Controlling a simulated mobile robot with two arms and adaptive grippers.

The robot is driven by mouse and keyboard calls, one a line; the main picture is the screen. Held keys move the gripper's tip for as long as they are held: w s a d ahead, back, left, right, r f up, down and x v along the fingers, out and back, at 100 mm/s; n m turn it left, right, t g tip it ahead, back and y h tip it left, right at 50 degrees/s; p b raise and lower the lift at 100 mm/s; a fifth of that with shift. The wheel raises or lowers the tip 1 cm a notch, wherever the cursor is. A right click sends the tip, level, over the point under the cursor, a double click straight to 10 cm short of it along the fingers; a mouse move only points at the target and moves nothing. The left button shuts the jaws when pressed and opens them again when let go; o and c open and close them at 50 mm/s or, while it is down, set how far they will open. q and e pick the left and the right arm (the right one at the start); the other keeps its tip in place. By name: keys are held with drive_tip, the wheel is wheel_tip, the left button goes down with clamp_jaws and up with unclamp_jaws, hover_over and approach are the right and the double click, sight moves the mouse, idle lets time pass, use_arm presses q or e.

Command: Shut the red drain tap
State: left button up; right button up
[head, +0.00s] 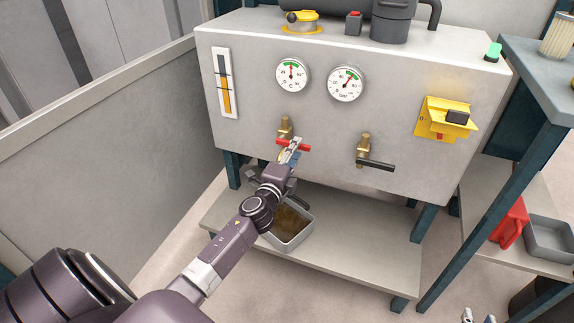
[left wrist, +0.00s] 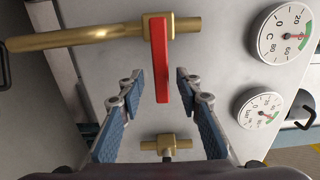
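The red drain tap has a brass body (head: 285,125) low on the front of the grey tank. Its red handle (head: 281,142) points sideways, crosswise to the brass pipe. In the left wrist view the red handle (left wrist: 160,62) lies between the blue finger pads, with a gap on both sides. My left gripper (head: 291,149) is open around the handle and partly covers it in the head view; in the left wrist view its fingers (left wrist: 160,95) are spread. My right gripper (head: 478,317) shows only its fingertips at the bottom edge, apart and empty.
A brass tap with a black handle (head: 376,165) sits to the right. A tray of brownish liquid (head: 290,242) stands on the lower shelf (head: 350,258) beneath. Two gauges (head: 292,75) and a yellow switch (head: 445,119) are above. A low wall (head: 110,120) stands left.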

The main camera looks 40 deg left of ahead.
use_arm(q)
drive_tip(key=v, duration=0.9)
drive_tip(key=shift+s, duration=0.15)
drive_tip(key=shift+d, duration=0.1)
